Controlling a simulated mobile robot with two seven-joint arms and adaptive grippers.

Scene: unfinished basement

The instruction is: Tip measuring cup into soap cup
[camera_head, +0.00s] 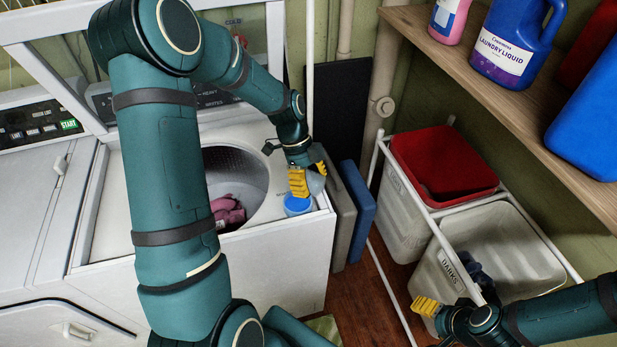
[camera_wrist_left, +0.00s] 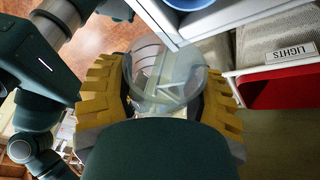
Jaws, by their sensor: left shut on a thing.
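My left gripper (camera_head: 301,182) is shut on a clear, see-through measuring cup (camera_head: 316,183). In the left wrist view the measuring cup (camera_wrist_left: 165,75) sits between the two yellow fingers; its contents are hard to make out. The blue soap cup (camera_head: 297,205) stands on the washer's front right corner, just below my left gripper. Part of the soap cup (camera_wrist_left: 190,3) shows at the top edge of the left wrist view. My right gripper (camera_head: 425,306) is low at the right, beside the darks bin, away from both cups; its finger gap is not clear.
The open washer (camera_head: 270,275) holds pink laundry (camera_head: 228,211) in its drum. Grey and blue panels (camera_head: 357,210) stand beside it. A red-lined bin (camera_head: 440,165) and a darks bin (camera_head: 505,245) stand right. A wooden shelf (camera_head: 480,90) carries laundry liquid (camera_head: 515,45).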

